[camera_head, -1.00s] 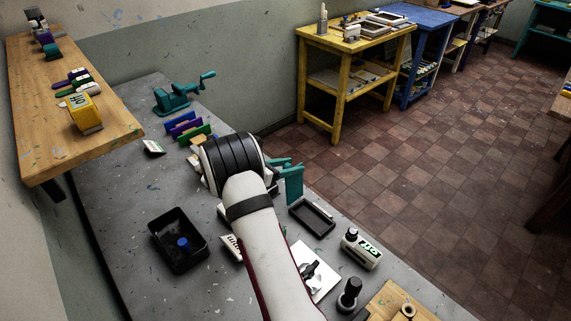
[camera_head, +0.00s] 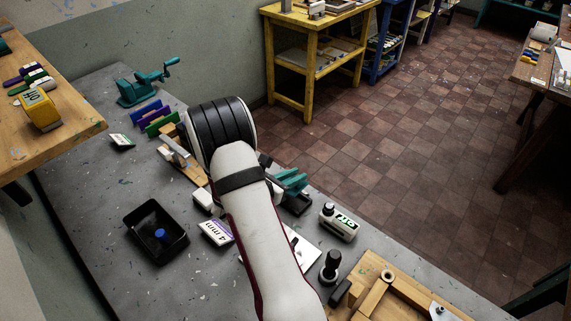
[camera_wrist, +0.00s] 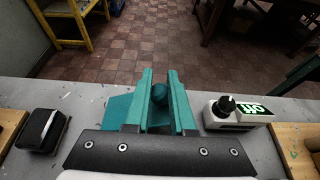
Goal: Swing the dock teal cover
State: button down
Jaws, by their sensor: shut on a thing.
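In the head view my gripper (camera_head: 290,181) is beyond my wrist, over a black tray-like piece (camera_head: 299,204), which I take for the dock. My arm and fingers hide most of the cover and the dock there. The cover's exact angle and its hinge cannot be made out.
A white device with a black knob and green label (camera_head: 339,222) stands close right of the dock. A black bin (camera_head: 157,232) and a white labelled box (camera_head: 216,232) lie left of my arm. A wooden frame (camera_head: 378,295) is at the front right.

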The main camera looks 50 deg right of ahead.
aim_at(299, 186)
jog(key=s+f, duration=0.2)
jog(key=shift+f, duration=0.35)
jog(key=c, duration=1.4)
grip_release()
jog(key=shift+w+r, duration=0.1)
jog(key=shift+w, duration=0.05)
jog(key=o, duration=0.9)
jog(key=shift+r, duration=0.1)
jog(key=v, duration=1.5)
jog(key=shift+a, duration=0.4)
